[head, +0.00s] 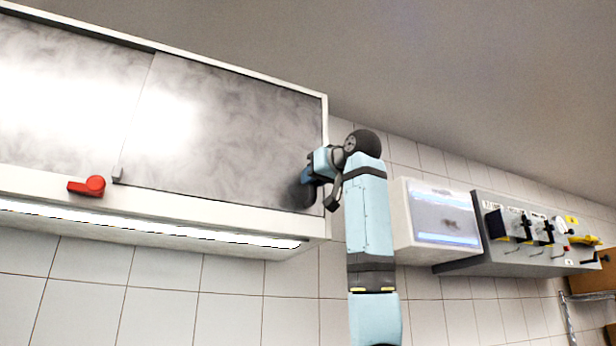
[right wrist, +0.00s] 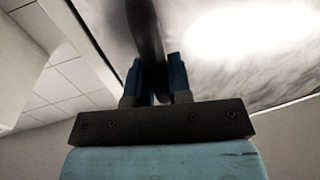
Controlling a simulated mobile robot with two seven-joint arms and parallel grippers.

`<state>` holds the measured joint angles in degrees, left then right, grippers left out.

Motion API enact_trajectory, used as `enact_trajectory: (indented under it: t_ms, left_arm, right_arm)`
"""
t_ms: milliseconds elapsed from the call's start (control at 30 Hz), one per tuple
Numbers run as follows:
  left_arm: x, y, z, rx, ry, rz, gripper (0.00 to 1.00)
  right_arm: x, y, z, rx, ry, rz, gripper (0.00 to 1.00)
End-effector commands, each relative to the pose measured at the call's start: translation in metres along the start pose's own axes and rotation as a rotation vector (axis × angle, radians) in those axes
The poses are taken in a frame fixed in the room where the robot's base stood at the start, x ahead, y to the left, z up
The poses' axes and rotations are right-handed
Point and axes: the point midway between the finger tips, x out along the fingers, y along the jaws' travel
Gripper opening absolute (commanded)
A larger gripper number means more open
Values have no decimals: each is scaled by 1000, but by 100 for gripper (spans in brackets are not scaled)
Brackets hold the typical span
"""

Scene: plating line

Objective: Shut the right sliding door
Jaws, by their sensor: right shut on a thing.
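The right sliding door (head: 220,130) is a smoky grey panel in a white-framed wall cabinet. It spans from a vertical seam to the frame's right post, and I see no open gap beside it. My right gripper (head: 308,182) is at the door's lower right corner. In the right wrist view, the blue fingers (right wrist: 160,85) are shut on a dark upright bar, which looks like the door's handle (right wrist: 147,35). The handle is mostly hidden by the gripper in the head view. My left gripper is out of view.
The left door panel (head: 65,95) adjoins at the seam. A red lever (head: 88,186) and a small grey block (head: 117,174) sit near the lower rail. A white box with a screen (head: 445,217) and a switch panel (head: 530,235) are on the wall to the right.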

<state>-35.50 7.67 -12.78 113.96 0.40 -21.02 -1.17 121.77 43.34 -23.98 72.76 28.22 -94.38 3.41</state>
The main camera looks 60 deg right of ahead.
Motion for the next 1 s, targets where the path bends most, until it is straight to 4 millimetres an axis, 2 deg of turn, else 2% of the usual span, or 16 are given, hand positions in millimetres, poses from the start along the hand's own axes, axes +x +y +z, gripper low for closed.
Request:
enact_trajectory:
  t_ms: [167,200,267,300,533,667,767,1000]
  left_arm:
    - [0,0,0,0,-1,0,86]
    - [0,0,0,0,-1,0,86]
    - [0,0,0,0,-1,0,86]
    - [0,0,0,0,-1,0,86]
    - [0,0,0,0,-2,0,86]
    - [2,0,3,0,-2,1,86]
    - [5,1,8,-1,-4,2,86]
    - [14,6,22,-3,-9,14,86]
  right_arm:
    - [-1,2,-2,2,4,3,0]
    - [-1,2,-2,2,4,3,28]
    - [-1,2,-2,2,4,2,42]
    - [-1,2,-2,2,4,2,44]
    - [-1,1,-1,1,3,1,44]
    - [-9,1,-1,1,6,1,44]
    - [-24,1,0,1,7,0,44]
    - [-79,2,2,3,7,1,44]
